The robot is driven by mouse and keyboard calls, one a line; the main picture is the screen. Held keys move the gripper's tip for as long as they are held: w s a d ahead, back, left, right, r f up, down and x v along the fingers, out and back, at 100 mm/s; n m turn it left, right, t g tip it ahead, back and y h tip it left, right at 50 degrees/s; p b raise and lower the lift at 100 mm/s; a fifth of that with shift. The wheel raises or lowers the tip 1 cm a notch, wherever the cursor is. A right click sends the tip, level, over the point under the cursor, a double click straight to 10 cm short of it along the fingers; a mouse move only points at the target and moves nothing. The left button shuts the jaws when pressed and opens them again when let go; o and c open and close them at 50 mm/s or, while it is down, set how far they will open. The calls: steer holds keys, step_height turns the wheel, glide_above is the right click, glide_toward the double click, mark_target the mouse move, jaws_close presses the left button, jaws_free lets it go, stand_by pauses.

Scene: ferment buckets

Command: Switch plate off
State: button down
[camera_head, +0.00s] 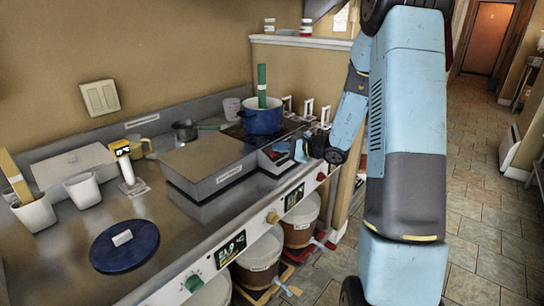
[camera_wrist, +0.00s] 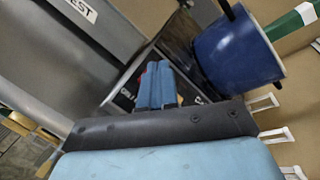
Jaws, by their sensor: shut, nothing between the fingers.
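A blue pot (camera_head: 262,120) with a green upright object in it stands on a dark plate (camera_head: 236,134) at the back right of the counter. The pot also shows at the upper right in the wrist view (camera_wrist: 235,52). A small dark panel with red marks (camera_head: 273,162) is at the counter's front edge, below the pot. My gripper (camera_head: 299,151) is at this panel's right side. In the wrist view my gripper's two blue fingers (camera_wrist: 157,85) are together and empty, over a dark surface with white lettering. I cannot tell whether they touch it. The plate's switch state is unclear.
A large grey box (camera_head: 205,165) with a label is left of the panel. A dark blue round lid (camera_head: 124,246) and white cups (camera_head: 82,190) are farther left. Buckets (camera_head: 300,220) stand below the counter. The tiled floor (camera_head: 480,180) at right is clear.

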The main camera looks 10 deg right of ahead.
steer(key=shift+s+d+r, duration=0.3)
steer(key=shift+s+r, duration=0.1)
steer(key=shift+r, duration=0.45)
steer(key=shift+s+d+r, duration=0.25)
steer(key=shift+s+r, duration=0.15)
steer(key=shift+r, duration=0.5)
steer(key=shift+s+d+r, duration=0.3)
steer(key=shift+s+r, duration=0.1)
steer(key=shift+r, duration=0.45)
steer(key=s+a+r+n+g+h, duration=0.1)
steer(key=s+a+r+n+g, duration=0.3)
steer(key=s, duration=0.5)
steer(key=s+a+r+n+g+h, duration=0.1)
steer(key=s+a+r+n+g, duration=0.25)
steer(key=s+a+n, duration=0.35)
steer(key=s+d+r+n+t+h, duration=0.1)
steer(key=s+d+r+n+h, duration=0.2)
steer(key=s, duration=0.6)
steer(key=s+d+r+n+t+h, duration=0.1)
steer(key=s+d+h, duration=0.4)
steer(key=s, duration=0.5)
steer(key=shift+d+r+n+h, duration=0.3)
steer(key=shift+d+r+n, duration=0.4)
steer(key=shift+r+n, duration=0.25)
